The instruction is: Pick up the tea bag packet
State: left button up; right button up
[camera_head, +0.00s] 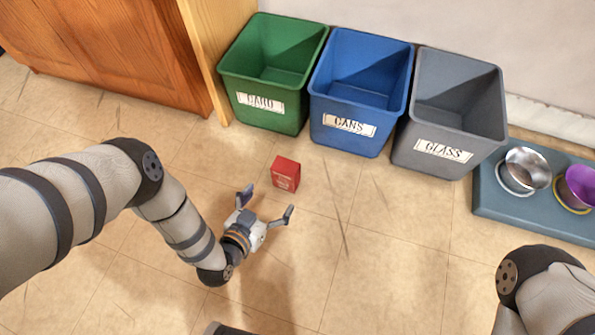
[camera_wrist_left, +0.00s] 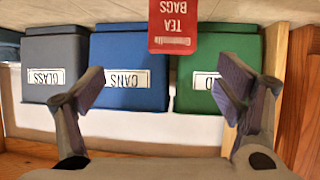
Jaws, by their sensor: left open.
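The tea bag packet (camera_head: 285,174) is a small red box standing on the tiled floor in front of the green and blue bins. In the left wrist view the red packet (camera_wrist_left: 173,26) shows upside down at the top, with "TEA BAGS" lettering, partly cut off by the frame edge. My left gripper (camera_head: 267,204) is open and empty, close to the packet on its near side, its fingers spread toward it and apart from it. Its two fingers also show in the left wrist view (camera_wrist_left: 163,85). My right gripper is not in view; only part of my right arm shows.
A green bin (camera_head: 264,106) labelled CARD, a blue bin (camera_head: 345,133) labelled CANS and a grey bin (camera_head: 432,157) labelled GLASS stand behind the packet. A blue mat (camera_head: 488,203) with bowls lies at right. A wooden cabinet (camera_head: 110,45) stands at left. The floor around the packet is clear.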

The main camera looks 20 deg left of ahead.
aim_at(283, 170)
pick_arm(q)
jog(key=shift+t, duration=0.4)
jog(key=b+x, duration=0.2)
jog(key=x, duration=0.2)
jog(key=a+b+x, duration=0.1)
jog(key=b+x, duration=0.2)
jog(key=x, duration=0.2)
jog(key=a+b+x, duration=0.1)
jog(key=b+x, duration=0.1)
jog(key=x, duration=0.3)
jog(key=shift+w+d+r, duration=0.1)
jog(key=shift+w+r, duration=0.1)
jog(key=shift+w, duration=0.1)
jog(key=c, duration=1.1)
